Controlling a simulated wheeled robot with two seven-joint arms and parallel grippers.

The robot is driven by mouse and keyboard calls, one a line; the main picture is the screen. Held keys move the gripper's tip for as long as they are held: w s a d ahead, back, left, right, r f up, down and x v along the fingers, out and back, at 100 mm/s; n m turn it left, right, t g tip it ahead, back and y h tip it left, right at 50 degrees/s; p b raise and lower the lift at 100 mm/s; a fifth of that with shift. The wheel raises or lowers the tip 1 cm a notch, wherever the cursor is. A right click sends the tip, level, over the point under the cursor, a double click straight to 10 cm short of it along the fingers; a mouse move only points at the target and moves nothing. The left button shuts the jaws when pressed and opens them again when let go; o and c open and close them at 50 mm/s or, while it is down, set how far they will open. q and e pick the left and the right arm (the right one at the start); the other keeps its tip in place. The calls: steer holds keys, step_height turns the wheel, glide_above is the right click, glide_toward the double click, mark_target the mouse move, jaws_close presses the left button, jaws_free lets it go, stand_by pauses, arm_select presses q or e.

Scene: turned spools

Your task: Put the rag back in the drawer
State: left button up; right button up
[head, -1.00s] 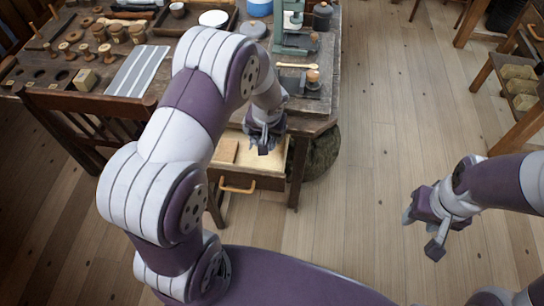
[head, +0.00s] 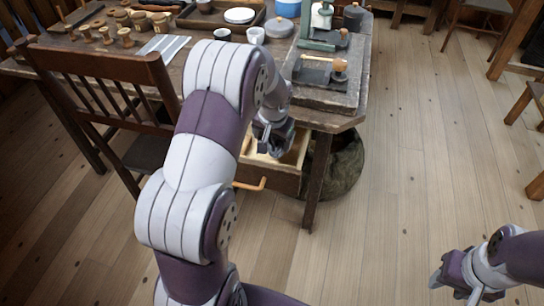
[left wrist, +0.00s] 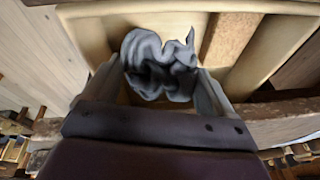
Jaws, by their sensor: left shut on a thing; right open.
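The rag (left wrist: 160,66) is a crumpled grey-blue cloth in the left wrist view, bunched between my left gripper's fingers. My left gripper (head: 270,150) is shut on it, over the open drawer (head: 270,178) under the table's right end. In the left wrist view the drawer's pale interior (left wrist: 100,35) lies behind the rag; I cannot tell whether the rag touches its floor. An orange handle (head: 250,184) is on the drawer front. My right gripper (head: 462,290) is open and empty at the lower right, over bare floor.
The wooden table (head: 325,118) carries spools, plates and a green tool (head: 318,30). A chair (head: 110,90) stands in front of it at left. A dark sack (head: 345,165) sits beside the table leg. A brown block (left wrist: 232,42) lies in the drawer.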

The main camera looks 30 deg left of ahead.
arm_select(q)
step_height(320, 180, down, 7)
steer(key=shift+r+b, duration=0.15)
steer(key=shift+b, duration=0.75)
